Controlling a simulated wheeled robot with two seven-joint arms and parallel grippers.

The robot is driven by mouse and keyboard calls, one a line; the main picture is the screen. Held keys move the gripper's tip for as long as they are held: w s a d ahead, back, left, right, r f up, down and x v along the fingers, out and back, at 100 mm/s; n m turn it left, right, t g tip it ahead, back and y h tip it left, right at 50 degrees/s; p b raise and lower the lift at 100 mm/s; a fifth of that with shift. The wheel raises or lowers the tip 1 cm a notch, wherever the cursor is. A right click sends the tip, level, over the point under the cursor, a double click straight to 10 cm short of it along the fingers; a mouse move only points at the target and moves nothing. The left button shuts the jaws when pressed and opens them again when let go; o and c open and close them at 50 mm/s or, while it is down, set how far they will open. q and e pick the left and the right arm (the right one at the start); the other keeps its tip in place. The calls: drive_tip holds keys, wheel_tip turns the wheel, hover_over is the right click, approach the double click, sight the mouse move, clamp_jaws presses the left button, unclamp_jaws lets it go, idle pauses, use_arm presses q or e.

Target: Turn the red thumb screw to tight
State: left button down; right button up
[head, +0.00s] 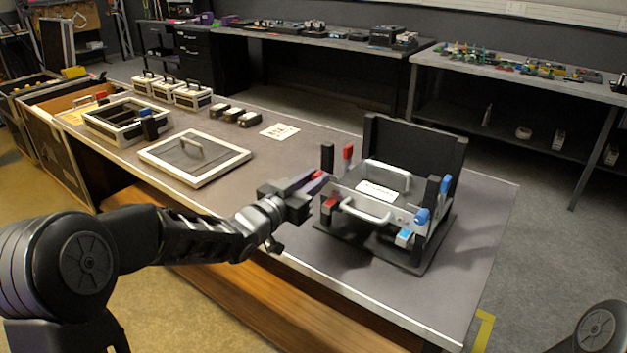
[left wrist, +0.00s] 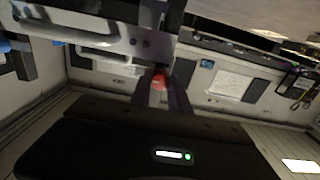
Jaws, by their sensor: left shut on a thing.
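The red thumb screw (left wrist: 159,82) shows in the left wrist view between the fingertips of my left gripper. My left gripper (head: 322,181) reaches in from the left to the left side of the metal fixture (head: 372,207) on the table, and it is shut on the red thumb screw. In the head view the gripper mostly hides the screw. A red block (head: 331,203) sits low on the fixture's left front, and a red-topped post (head: 348,153) stands behind. A blue knob (head: 422,216) is on the fixture's right side. My right gripper is out of view.
The fixture stands on a dark base plate (head: 440,246) with an upright black panel (head: 414,146) behind it. Left on the table lie a framed lid (head: 221,176), a white card (head: 280,131) and an open case (head: 128,134). The table's front right is clear.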

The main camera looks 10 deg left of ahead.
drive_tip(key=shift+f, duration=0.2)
use_arm(q)
drive_tip(key=shift+d+f+m+b, duration=0.1)
drive_tip(key=shift+m+b, duration=4.3)
drive_tip(key=shift+m, duration=0.1)
drive_tip(key=shift+d+f+m+b, duration=0.1)
drive_tip(key=shift+m+b, duration=4.3)
drive_tip(key=shift+m, duration=0.1)
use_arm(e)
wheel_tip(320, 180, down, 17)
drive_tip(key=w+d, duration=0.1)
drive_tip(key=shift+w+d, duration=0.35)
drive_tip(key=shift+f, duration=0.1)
use_arm(q)
drive_tip(key=c, duration=1.3)
unclamp_jaws()
drive_tip(key=shift+o, duration=0.3)
drive_tip(key=shift+s+a+r, duration=0.1)
